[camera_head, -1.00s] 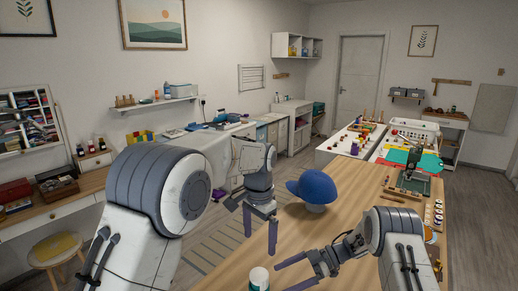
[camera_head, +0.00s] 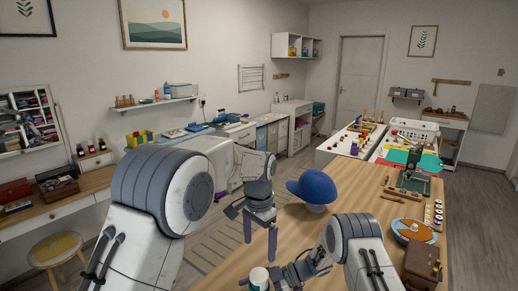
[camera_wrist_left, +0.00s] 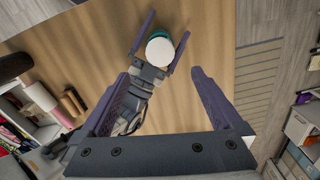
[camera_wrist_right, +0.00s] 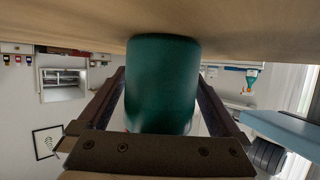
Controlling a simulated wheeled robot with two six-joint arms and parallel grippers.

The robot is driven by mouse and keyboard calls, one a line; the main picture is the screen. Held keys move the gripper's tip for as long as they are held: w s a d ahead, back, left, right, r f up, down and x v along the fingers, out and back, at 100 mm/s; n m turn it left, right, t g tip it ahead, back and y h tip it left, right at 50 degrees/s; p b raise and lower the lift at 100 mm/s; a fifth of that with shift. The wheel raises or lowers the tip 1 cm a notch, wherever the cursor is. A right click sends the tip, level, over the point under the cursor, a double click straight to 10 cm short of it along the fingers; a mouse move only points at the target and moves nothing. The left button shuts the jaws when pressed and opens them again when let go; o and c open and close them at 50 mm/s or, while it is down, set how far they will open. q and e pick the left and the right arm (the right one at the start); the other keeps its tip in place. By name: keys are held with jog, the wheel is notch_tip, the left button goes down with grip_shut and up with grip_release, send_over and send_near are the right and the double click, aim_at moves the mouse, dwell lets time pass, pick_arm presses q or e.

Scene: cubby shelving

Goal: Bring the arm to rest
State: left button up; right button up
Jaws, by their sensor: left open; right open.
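My left gripper (camera_head: 260,235) hangs with its fingers pointing down beside the wooden table, left of the blue cap. Its fingers (camera_wrist_left: 161,74) are apart and empty in the left wrist view. My right gripper (camera_wrist_left: 167,25) is low over the table with its open fingers on either side of a green jar with a white lid (camera_wrist_left: 160,51). The jar also shows at the bottom edge of the head view (camera_head: 258,275), and its green body (camera_wrist_right: 161,85) stands between the fingers in the right wrist view. I cannot tell whether the fingers touch it.
A blue cap (camera_head: 313,187) rests on a stand on the table (camera_head: 350,190). The table's middle is clear.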

aim_at(259, 274)
pick_arm(q)
notch_tip(259, 274, down, 7)
jog(key=shift+f, duration=0.1)
dwell(0.5)
notch_tip(259, 274, up, 9)
pick_arm(e)
jog(key=shift+d, duration=0.1)
jog(key=v, duration=1.1)
jog(key=shift+w+d+r, duration=0.1)
jog(key=shift+w+d, duration=0.15)
jog(key=shift+d, duration=0.1)
jog(key=x, duration=1.1)
jog(key=shift+s+a, duration=0.1)
jog(key=shift+s, duration=0.1)
pick_arm(q)
notch_tip(259, 274, down, 12)
pick_arm(e)
jog(key=shift+a, duration=0.3)
pick_arm(q)
jog(key=n, duration=0.2)
jog(key=shift+n, duration=0.3)
notch_tip(259, 274, up, 12)
jog(key=n, duration=0.1)
jog(key=shift+n, duration=0.4)
